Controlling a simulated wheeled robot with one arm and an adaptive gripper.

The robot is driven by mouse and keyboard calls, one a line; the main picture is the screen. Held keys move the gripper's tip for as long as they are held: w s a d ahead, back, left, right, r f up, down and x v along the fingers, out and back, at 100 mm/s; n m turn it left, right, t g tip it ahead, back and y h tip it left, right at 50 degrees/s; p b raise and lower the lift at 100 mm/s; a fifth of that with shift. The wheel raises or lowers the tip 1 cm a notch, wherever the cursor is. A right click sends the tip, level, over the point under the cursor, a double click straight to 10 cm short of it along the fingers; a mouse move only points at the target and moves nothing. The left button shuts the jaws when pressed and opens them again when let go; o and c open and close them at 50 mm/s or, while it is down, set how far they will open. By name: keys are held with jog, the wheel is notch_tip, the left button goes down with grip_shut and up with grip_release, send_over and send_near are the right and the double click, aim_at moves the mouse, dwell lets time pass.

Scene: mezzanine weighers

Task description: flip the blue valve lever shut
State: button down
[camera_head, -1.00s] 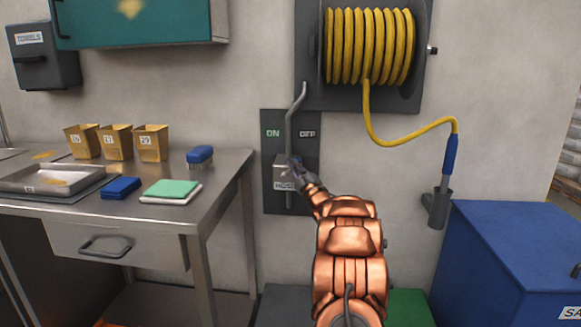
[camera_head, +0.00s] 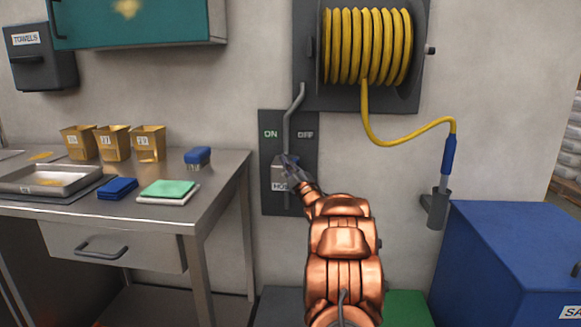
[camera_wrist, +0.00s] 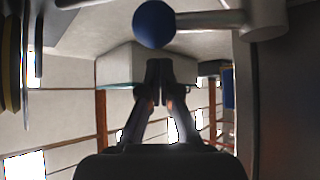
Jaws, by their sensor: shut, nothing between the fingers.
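The valve lever shows in the wrist view as a round blue knob (camera_wrist: 154,24) on a short grey rod (camera_wrist: 205,18), which runs right to a grey cylindrical body (camera_wrist: 263,18). My gripper (camera_wrist: 160,66) is shut and empty, its fingertips just below the knob in that picture; I cannot tell whether they touch it. In the head view my gripper (camera_head: 287,160) is in front of the dark valve panel (camera_head: 308,160), below its ON and OFF labels. There my gripper largely hides the lever, so its exact angle is unclear.
A grey pipe (camera_head: 288,120) climbs the panel to the yellow hose reel (camera_head: 367,45). The hose nozzle (camera_head: 449,155) sits in a wall holder (camera_head: 435,208). A steel table (camera_head: 180,210) stands left, a blue bin (camera_head: 515,250) right.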

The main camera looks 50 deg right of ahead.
jog(key=a+r+v, duration=0.1)
jog(key=v, duration=0.8)
jog(key=shift+s+a, duration=0.25)
jog(key=shift+w, duration=0.1)
dwell(0.4)
jog(key=w+a+r+m+g+h+p, duration=0.1)
jog(key=w+a+r+m+g+p, duration=0.3)
jog(key=w+a+g+p, duration=0.35)
jog(key=s+a+r+m+g+y+p, duration=0.1)
jog(key=s+a+m+g+p, duration=0.15)
jog(key=a, duration=0.45)
jog(key=s+a+m+g+y+p, duration=0.1)
jog(key=s+a+g+p, duration=0.2)
jog(key=a, duration=0.4)
jog(key=s+a+r+g+y+p, duration=0.1)
jog(key=s+a+g+p, duration=0.3)
jog(key=s+a, duration=0.6)
jog(key=s+a+r+g+y+p, duration=0.2)
jog(key=s+a+g+p, duration=0.1)
jog(key=s+a, duration=0.7)
jog(key=s+a+r+m+g+y+p, duration=0.1)
jog(key=s+a+g+p, duration=0.3)
jog(key=s+a, duration=0.5)
jog(key=s+r+y+p, duration=0.1)
jog(key=s+p, duration=0.1)
jog(key=s, duration=0.3)
jog(key=shift+s+a+g+y, duration=0.3)
jog(key=shift+s+a, duration=0.1)
